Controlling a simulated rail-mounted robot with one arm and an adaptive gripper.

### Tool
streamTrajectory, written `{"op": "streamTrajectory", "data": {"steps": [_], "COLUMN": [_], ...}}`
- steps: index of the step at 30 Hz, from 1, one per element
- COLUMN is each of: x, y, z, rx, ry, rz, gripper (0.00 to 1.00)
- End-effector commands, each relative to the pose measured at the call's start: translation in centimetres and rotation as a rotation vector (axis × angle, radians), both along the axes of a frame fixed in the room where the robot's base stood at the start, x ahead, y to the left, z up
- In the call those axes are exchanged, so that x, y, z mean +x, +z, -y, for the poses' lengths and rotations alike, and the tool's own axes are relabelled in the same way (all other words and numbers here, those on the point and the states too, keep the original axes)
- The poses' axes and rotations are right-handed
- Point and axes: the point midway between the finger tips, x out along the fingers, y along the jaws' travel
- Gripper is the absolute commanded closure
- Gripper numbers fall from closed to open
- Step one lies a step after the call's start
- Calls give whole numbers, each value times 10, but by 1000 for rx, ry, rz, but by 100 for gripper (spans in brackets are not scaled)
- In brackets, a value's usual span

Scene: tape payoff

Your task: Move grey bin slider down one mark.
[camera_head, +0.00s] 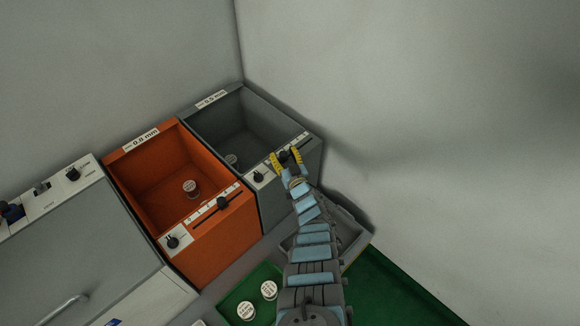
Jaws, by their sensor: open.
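The grey bin (210,128) stands in the corner with a "0.5 mm" label on its back rim. Its front panel carries a slider strip (302,141) with marks and a black knob (259,177) at the left. My gripper (286,158) has yellow fingers spread open at the slider strip. A dark slider handle seems to lie between the fingers. Contact and the exact mark are too small to tell, and my gripper hides part of the strip.
An orange bin (149,178) stands left of the grey bin, with its own slider (222,203) and knob (172,242). A spool (190,188) sits inside it. White-topped spools (268,289) lie on a green surface (400,291) below. A wall (420,90) rises close at the right.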

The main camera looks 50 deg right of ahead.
Motion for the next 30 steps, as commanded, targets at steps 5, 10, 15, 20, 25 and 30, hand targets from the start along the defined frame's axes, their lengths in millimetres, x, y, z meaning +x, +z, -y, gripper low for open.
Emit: {"op": "streamTrajectory", "data": {"steps": [5, 10, 15, 20, 25, 30], "x": [-5, -12, -19, -27, -40, -52], "y": [-4, -2, -2, 2, 0, 0], "z": [-4, -7, -11, -13, -18, -24], "rx": [2, 0, 2, -1, -1, 3], "ry": [2, 5, 2, 0, 0, -1], "rz": [-8, -4, -5, 2, -3, -1], "gripper": [44, 44, 44, 44, 44, 44]}}
